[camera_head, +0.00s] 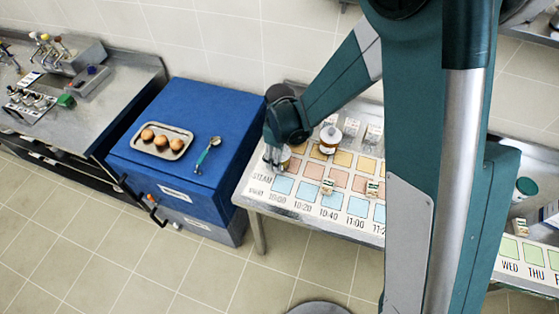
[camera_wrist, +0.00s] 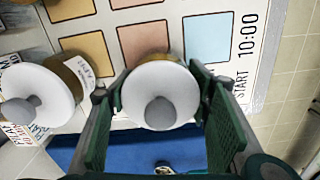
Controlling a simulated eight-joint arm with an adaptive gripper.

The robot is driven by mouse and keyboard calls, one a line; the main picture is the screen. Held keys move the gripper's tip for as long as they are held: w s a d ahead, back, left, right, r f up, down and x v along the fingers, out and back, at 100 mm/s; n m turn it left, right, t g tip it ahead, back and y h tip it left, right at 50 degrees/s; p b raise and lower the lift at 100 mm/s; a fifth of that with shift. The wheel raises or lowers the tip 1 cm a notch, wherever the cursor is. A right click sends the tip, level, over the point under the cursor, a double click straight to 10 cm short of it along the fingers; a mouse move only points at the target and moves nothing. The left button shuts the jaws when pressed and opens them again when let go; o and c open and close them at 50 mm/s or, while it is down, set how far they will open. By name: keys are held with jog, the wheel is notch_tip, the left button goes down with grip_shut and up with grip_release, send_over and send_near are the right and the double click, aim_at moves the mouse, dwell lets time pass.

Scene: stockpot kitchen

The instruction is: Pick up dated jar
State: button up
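A jar with a white lid and grey knob (camera_wrist: 158,95) stands upright between the fingers of my gripper (camera_wrist: 158,110) in the wrist view. The fingers are spread on either side of it; contact is not clear. Its label is hidden from above. A second white-lidded jar (camera_wrist: 45,95) with an amber body stands to the left, with a printed label partly readable as a date. In the head view the second jar (camera_head: 330,136) stands right of my gripper (camera_head: 275,155), which is low over the chart's left end. The jar at my gripper (camera_head: 285,158) is partly hidden there.
The chart (camera_head: 270,211) has coloured squares and printed times on a metal table. Small labelled blocks (camera_head: 327,187) stand on it. A blue cabinet (camera_head: 215,105) to the left carries a tray of brown round items (camera_head: 180,133) and a spoon (camera_head: 207,154).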

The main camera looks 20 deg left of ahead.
jog(key=c, duration=0.5)
jog(key=shift+o, duration=0.2)
jog(key=shift+r, duration=0.15)
jog(key=shift+r, duration=4.85)
jog(key=shift+r, duration=0.15)
